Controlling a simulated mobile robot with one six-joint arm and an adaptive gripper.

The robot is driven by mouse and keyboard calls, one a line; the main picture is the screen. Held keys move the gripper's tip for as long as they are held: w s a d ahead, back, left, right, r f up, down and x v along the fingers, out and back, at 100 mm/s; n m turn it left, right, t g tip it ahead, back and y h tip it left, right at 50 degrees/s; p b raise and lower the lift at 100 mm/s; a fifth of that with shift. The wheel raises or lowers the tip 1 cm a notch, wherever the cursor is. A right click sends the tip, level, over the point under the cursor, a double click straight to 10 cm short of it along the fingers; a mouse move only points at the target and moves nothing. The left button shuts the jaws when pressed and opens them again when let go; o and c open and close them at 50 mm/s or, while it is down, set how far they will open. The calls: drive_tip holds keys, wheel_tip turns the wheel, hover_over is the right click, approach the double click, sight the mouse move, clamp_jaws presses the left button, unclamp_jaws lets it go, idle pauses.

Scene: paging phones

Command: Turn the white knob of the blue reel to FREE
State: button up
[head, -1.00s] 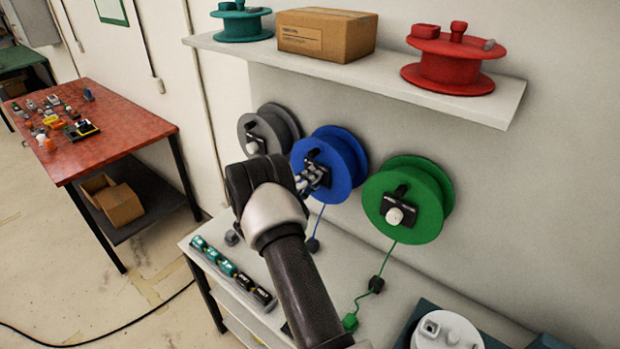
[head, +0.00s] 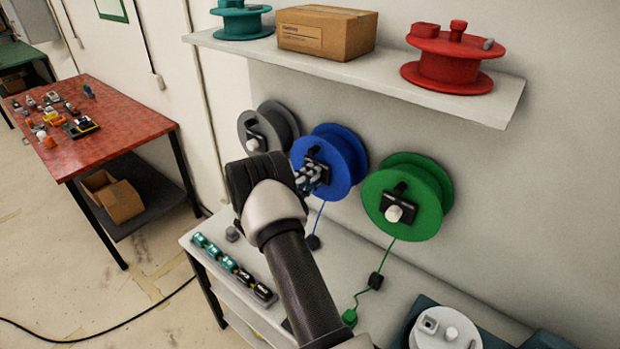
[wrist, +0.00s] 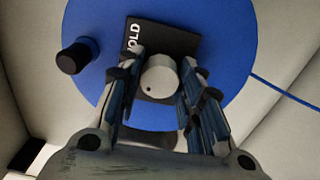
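The blue reel (head: 345,160) is mounted on the wall between a grey and a green reel. In the wrist view its blue face (wrist: 225,35) fills the upper middle. The white knob (wrist: 160,76) sits on a black plate (wrist: 170,38) with "HOLD" partly readable; "FREE" is not visible. A small dark dot shows near the knob's lower left edge. My gripper (head: 318,178) is in front of the blue reel. In the wrist view its fingers (wrist: 162,88) are open on either side of the knob, with a gap seeming to show; contact cannot be told for sure.
A black crank handle (wrist: 77,56) stands out from the blue reel's face, left of the plate. The green reel (head: 425,185) is close on the right, the grey reel (head: 280,118) on the left. A shelf (head: 500,100) overhangs above; a white bench (head: 400,275) lies below.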

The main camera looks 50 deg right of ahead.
drive_tip(key=o, duration=0.4)
drive_tip(key=shift+o, duration=0.2)
drive_tip(key=s+a, duration=0.1)
drive_tip(key=a, duration=1.1)
